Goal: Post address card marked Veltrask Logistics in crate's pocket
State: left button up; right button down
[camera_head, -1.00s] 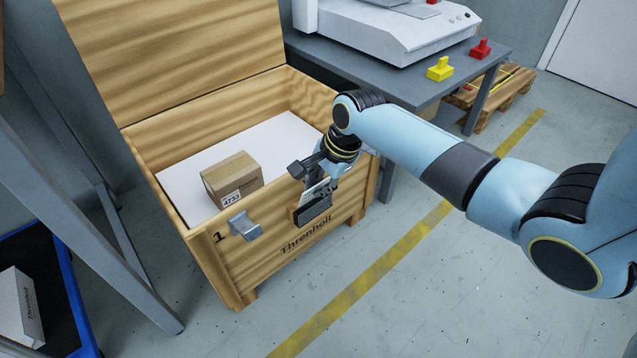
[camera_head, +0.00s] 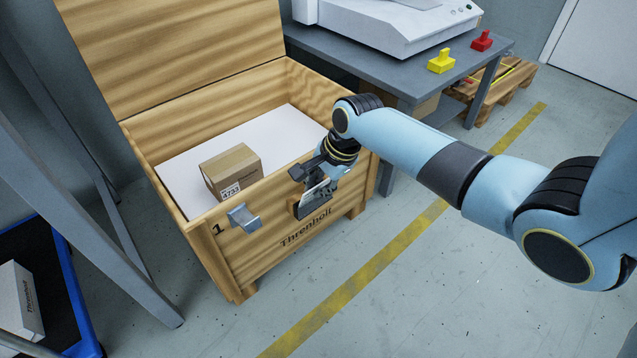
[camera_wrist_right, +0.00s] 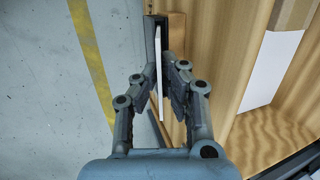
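The wooden crate (camera_head: 232,268) stands open, with "1" and "Threnboll" on its front. A dark pocket (camera_head: 314,205) sits on that front near the top right; it also shows in the right wrist view (camera_wrist_right: 154,28). My right gripper (camera_head: 318,182) is at the pocket. In the right wrist view its fingers (camera_wrist_right: 159,80) are closed around a thin white address card (camera_wrist_right: 159,58), seen edge-on. The card's far end is at the pocket; I cannot tell how deep it sits. Its print is not readable. My left gripper is out of view.
A cardboard box (camera_head: 232,170) marked 4733 lies inside the crate. A metal bracket (camera_head: 243,217) sticks out from the crate front. A grey table (camera_head: 370,62) with a white machine (camera_head: 390,28) and yellow (camera_head: 441,62) and red (camera_head: 481,41) stamp-like pieces stands behind.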

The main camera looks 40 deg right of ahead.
jog(key=shift+f, duration=0.1)
dwell(0.3)
jog(key=c, duration=1.4)
grip_release()
jog(key=v, duration=1.2)
